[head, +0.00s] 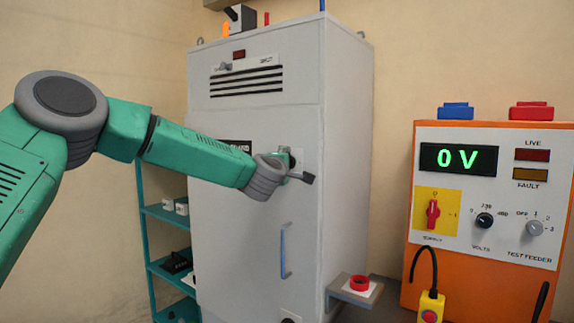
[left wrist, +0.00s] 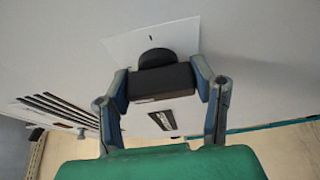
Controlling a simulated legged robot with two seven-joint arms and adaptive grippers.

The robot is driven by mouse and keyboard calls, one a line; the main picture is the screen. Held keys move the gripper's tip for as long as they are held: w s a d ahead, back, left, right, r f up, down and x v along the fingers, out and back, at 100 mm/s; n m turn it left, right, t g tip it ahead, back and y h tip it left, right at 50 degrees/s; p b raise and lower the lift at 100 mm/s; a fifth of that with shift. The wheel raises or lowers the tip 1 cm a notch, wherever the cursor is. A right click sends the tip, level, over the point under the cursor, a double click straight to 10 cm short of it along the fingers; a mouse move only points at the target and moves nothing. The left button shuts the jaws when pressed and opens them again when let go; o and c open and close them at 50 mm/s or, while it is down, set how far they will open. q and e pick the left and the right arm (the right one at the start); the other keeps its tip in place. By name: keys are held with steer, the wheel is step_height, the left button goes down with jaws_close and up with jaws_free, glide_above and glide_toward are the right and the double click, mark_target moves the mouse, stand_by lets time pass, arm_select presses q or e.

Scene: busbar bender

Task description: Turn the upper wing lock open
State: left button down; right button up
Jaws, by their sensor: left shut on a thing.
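The upper wing lock (left wrist: 160,82) is a dark block on a round dark boss, in front of a white plate (left wrist: 118,46) on the cabinet door. My left gripper (left wrist: 162,88) is shut on the wing lock, with one finger on each side of it. In the head view my left arm comes in from the left, and the left gripper (head: 296,174) is at the upper right part of the grey cabinet's door (head: 230,215). The arm and gripper hide most of the lock there. My right gripper is not in view.
A blue door handle (head: 286,250) is below the gripper. Another dark fitting (head: 290,318) shows at the door's bottom. A small shelf (head: 350,289) with a red ring stands right of it. An orange test feeder (head: 480,275) reads 0 V. Teal shelving (head: 146,230) stands left.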

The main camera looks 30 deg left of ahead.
arm_select(q)
steer(key=shift+a+f, duration=0.15)
steer(key=c, duration=0.6)
jaws_free()
steer(key=shift+c, duration=0.2)
steer(key=shift+a, duration=0.1)
steer(key=shift+a, duration=0.1)
steer(key=shift+s, duration=0.3)
steer(key=v, duration=1.1)
